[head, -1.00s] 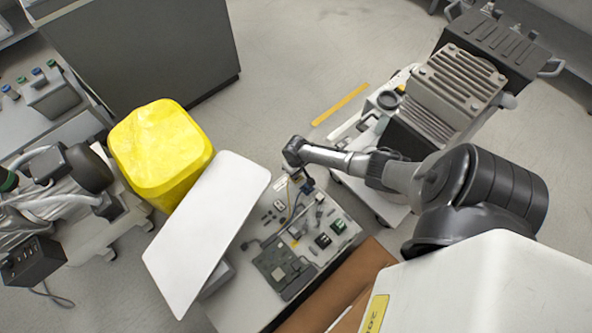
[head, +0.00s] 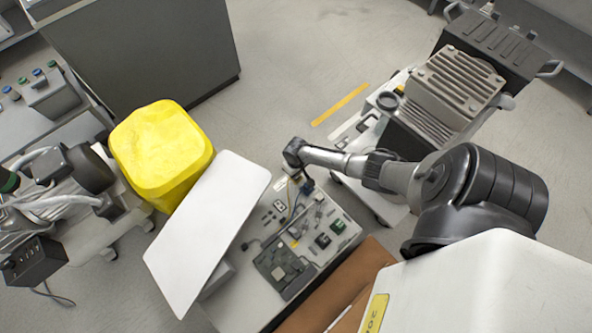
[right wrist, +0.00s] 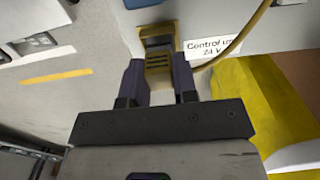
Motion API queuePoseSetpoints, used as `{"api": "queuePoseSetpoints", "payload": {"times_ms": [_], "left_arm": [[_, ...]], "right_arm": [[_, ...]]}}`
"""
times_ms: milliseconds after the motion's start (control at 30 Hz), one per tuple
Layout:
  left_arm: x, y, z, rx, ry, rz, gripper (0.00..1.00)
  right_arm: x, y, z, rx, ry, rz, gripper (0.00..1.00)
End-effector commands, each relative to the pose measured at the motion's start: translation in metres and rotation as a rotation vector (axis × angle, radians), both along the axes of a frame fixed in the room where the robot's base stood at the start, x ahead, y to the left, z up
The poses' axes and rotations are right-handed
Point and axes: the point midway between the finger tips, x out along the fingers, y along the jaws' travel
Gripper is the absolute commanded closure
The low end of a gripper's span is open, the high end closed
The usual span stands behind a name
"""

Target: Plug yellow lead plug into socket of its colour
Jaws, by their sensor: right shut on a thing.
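My right gripper (right wrist: 159,68) is shut on the yellow plug (right wrist: 160,72), which sits between its two dark fingers in the right wrist view. A yellow lead (right wrist: 235,42) curves from beside the plug up to the right. Directly ahead of the plug is the yellow-rimmed socket (right wrist: 156,33) in a pale panel. The plug's front is at the socket's lower edge; I cannot tell how far in it is. In the head view the right gripper (head: 305,185) is over the far end of the bench panel, and the plug is too small to make out. My left gripper is not in view.
A label reading "Control u… 24 V" (right wrist: 212,47) is right of the socket. The bench (head: 345,240) carries several small parts. A white tilted board (head: 205,230) and a yellow bin (head: 160,150) stand left of it. A finned compressor (head: 455,85) stands right.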

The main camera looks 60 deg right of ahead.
Motion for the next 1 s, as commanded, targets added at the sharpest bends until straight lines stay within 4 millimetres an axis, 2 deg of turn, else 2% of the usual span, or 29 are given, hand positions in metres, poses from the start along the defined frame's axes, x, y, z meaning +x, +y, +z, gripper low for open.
{"api": "queuePoseSetpoints", "payload": {"times_ms": [1000], "left_arm": [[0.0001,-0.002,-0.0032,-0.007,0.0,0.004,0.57]], "right_arm": [[0.0009,0.0004,-0.0082,0.001,-0.001,0.001,0.96]]}}
